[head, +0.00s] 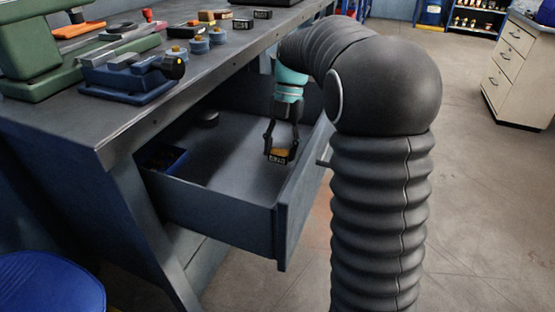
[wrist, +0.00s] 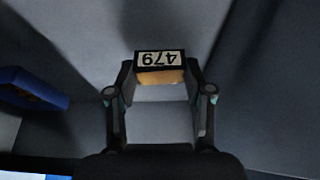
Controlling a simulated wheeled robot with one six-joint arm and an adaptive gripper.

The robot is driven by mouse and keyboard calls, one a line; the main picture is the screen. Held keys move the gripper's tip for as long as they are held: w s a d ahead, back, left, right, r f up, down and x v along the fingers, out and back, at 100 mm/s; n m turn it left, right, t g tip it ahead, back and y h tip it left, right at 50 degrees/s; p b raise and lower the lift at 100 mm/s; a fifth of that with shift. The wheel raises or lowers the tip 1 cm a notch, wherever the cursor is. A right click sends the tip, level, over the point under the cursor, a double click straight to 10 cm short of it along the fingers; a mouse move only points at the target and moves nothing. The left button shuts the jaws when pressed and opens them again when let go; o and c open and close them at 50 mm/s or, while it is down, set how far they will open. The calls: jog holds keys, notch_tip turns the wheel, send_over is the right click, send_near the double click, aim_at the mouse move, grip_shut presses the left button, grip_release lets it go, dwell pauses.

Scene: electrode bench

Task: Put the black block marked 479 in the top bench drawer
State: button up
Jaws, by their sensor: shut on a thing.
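The black block marked 479 (wrist: 159,58) is between my gripper's fingertips (wrist: 160,77) in the wrist view, its label upside down and a tan face showing. In the head view my gripper (head: 280,152) points down inside the open top bench drawer (head: 223,223), shut on the block (head: 277,158). The block is low in the drawer, near its front panel. I cannot tell whether it touches the drawer floor.
The drawer holds a blue tray (head: 163,158) at the left and a dark round thing (head: 207,118) at the back. The bench top (head: 92,128) above carries a blue vise-like tool (head: 130,80), several small blue-grey pots and other blocks (head: 263,14). The drawer floor between is clear.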

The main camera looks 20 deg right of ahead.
aim_at(282, 150)
jog(key=shift+f, duration=1.75)
jog(key=shift+f, duration=0.2)
jog(key=o, duration=1.4)
jog(key=p+v, duration=0.1)
jog(key=v, duration=1.1)
jog(key=shift+r, duration=0.2)
